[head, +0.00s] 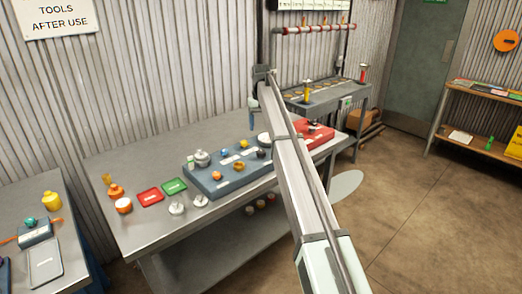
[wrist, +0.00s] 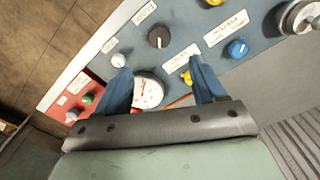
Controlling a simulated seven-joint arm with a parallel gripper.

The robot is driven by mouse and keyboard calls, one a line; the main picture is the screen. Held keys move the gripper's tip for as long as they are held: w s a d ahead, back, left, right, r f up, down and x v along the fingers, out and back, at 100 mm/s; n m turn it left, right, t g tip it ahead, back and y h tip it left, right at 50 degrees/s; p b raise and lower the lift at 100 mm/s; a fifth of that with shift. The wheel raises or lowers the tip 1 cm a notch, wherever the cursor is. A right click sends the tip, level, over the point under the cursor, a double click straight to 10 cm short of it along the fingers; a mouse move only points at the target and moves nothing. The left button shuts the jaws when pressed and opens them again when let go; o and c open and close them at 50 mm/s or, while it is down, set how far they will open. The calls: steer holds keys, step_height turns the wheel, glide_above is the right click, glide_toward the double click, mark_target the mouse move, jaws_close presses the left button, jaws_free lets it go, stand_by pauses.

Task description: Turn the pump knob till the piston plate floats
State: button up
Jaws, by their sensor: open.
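A blue-grey control panel (head: 215,183) lies on the metal workbench; it fills much of the wrist view (wrist: 262,62). It carries a black knob (wrist: 158,37), a white knob (wrist: 118,60), a yellow knob (wrist: 186,76), a blue knob (wrist: 237,48) and a round white dial with a red needle (wrist: 149,92). I cannot make out the piston plate. My gripper (wrist: 161,68) is open above the panel, its blue fingers apart with nothing held; the dial is partly hidden behind one finger.
A red box (head: 320,137) stands right of the panel. A silver fitting (wrist: 300,17) rises from the panel. Open floor (head: 430,210) lies to the right.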

mark_target(261, 150)
step_height(261, 150, down, 12)
steer(key=shift+f, duration=0.15)
stand_by(0.4)
steer(key=shift+c, duration=0.5)
steer(key=c, duration=1)
steer(key=shift+o, duration=0.2)
steer(key=shift+d+m, duration=0.1)
steer(key=shift+m, duration=1.3)
steer(key=o, duration=1.1)
steer(key=shift+c, duration=0.2)
step_height(261, 150, up, 14)
